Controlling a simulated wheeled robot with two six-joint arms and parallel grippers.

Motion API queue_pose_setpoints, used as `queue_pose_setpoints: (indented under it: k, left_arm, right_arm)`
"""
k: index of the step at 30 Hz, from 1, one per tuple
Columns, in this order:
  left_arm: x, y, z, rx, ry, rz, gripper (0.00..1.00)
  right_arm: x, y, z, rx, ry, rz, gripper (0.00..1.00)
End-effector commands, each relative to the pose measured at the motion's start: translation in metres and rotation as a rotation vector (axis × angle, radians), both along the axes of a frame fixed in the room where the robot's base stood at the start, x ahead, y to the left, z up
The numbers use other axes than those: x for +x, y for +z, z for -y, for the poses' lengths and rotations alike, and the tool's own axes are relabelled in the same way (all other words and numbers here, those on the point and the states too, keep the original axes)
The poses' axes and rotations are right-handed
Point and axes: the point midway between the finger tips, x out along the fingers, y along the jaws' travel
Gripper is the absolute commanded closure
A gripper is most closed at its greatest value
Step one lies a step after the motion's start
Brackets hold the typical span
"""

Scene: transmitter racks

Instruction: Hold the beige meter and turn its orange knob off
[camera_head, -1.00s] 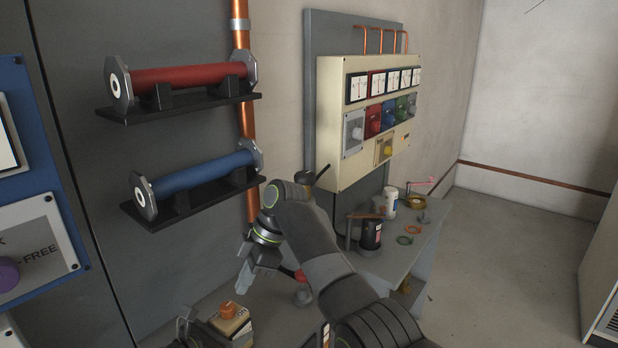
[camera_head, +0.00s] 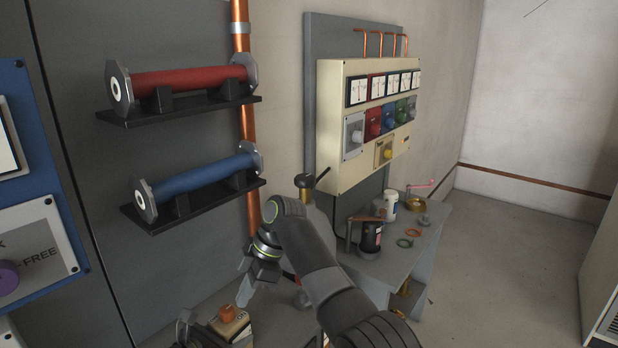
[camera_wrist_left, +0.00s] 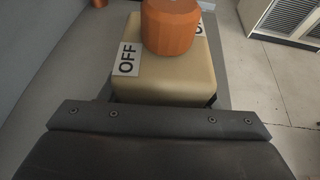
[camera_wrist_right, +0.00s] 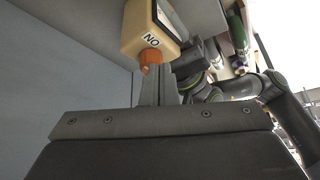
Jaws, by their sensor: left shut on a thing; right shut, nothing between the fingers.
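The beige meter (camera_head: 236,325) is at the bottom of the head view with its orange knob (camera_head: 228,311) on top. My left gripper (camera_head: 208,330) is shut on the meter's body. In the left wrist view, the knob (camera_wrist_left: 172,28) stands beside an OFF label (camera_wrist_left: 127,58) and a second, partly hidden label. My right gripper (camera_head: 245,292) is shut and empty, just right of and above the knob in the head view. In the right wrist view its closed fingers (camera_wrist_right: 157,78) point at the knob (camera_wrist_right: 150,58) and appear very close; contact is unclear. Which label the knob points to cannot be told.
A grey bench (camera_head: 405,255) holds a dark torch-like can (camera_head: 369,238), a white jar (camera_head: 391,206) and rings. A cream meter panel (camera_head: 345,115) hangs above it. Red (camera_head: 190,78) and blue (camera_head: 205,173) cylinders sit on wall shelves. Floor at right is clear.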

Motion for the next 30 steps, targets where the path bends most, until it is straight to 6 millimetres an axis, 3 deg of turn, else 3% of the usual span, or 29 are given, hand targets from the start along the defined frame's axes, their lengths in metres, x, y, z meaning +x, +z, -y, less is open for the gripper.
queue_pose_setpoints:
  k: [9, 30]
  left_arm:
    - [0.0, 0.0, 0.0, -0.001, 0.0, 0.001, 0.79]
    - [0.0, 0.0, 0.0, -0.001, 0.0, 0.001, 0.79]
  right_arm:
    - [0.0, -0.025, -0.001, 0.0, 0.001, 0.0, 1.0]
    - [0.0, -0.027, -0.003, -0.001, 0.002, 0.0, 1.0]
